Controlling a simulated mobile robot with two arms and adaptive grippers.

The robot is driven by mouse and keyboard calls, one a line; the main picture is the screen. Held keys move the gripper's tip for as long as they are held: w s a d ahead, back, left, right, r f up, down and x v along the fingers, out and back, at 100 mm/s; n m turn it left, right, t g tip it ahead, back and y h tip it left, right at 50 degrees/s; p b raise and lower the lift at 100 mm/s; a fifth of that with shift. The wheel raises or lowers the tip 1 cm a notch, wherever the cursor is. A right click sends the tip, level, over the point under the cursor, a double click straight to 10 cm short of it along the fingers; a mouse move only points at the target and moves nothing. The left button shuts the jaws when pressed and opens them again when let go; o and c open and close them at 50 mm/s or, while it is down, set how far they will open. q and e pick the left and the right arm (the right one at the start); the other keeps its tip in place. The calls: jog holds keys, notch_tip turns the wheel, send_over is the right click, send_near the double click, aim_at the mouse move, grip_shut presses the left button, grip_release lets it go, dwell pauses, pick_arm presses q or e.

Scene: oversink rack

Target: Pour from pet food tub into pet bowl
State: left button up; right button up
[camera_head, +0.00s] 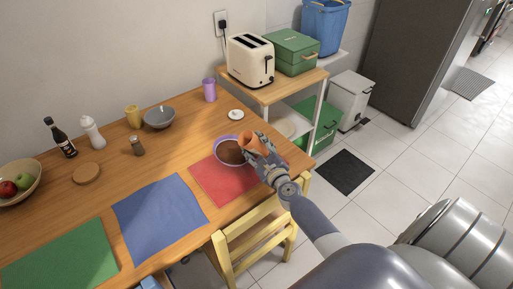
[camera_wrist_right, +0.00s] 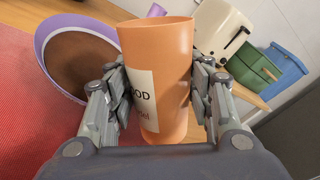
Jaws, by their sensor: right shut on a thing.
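The pet food tub (camera_head: 252,143) is an orange cup-shaped container with a white label; part of its lettering shows in the right wrist view (camera_wrist_right: 172,85). My right gripper (camera_head: 262,152) is shut around its sides and holds it tilted at the right side of the pet bowl. The pet bowl (camera_head: 219,142) is purple outside with a pale rim and sits on the red placemat. Brown contents fill its inside, and it also shows in the right wrist view (camera_wrist_right: 44,42). The inside of the tub is mostly hidden. My left gripper is not in view.
The red placemat (camera_head: 215,190) lies by the table's front edge, with a yellow chair (camera_head: 236,255) beside it. A white lidded dish (camera_head: 236,115) and a purple cup (camera_head: 209,90) stand behind the bowl. A shelf with a toaster (camera_head: 250,60) stands at the back right.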

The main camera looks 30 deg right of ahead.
notch_tip(320, 180, up, 2)
jog(key=shift+d+p, duration=0.1)
jog(key=shift+p, duration=0.3)
notch_tip(320, 180, down, 2)
jog(key=shift+f+b, duration=0.2)
jog(key=shift+b, duration=0.85)
jog(key=shift+a+f+b, duration=0.2)
jog(key=shift+b, duration=0.1)
jog(key=shift+a+f+m+b, duration=0.15)
jog(key=shift+m+b, duration=0.25)
jog(key=shift+m, duration=0.2)
jog(key=m+b, duration=0.1)
jog(key=a+m+b, duration=0.1)
jog(key=m, duration=0.1)
jog(key=shift+w+t, duration=0.25)
jog(key=shift+t, duration=0.05)
jog(key=shift+a+r+m+b, duration=0.45)
jog(key=shift+r+m, duration=0.05)
jog(key=shift+m, duration=0.5)
jog(key=shift+w+a+r+m, duration=0.15)
jog(key=shift+m, duration=0.25)
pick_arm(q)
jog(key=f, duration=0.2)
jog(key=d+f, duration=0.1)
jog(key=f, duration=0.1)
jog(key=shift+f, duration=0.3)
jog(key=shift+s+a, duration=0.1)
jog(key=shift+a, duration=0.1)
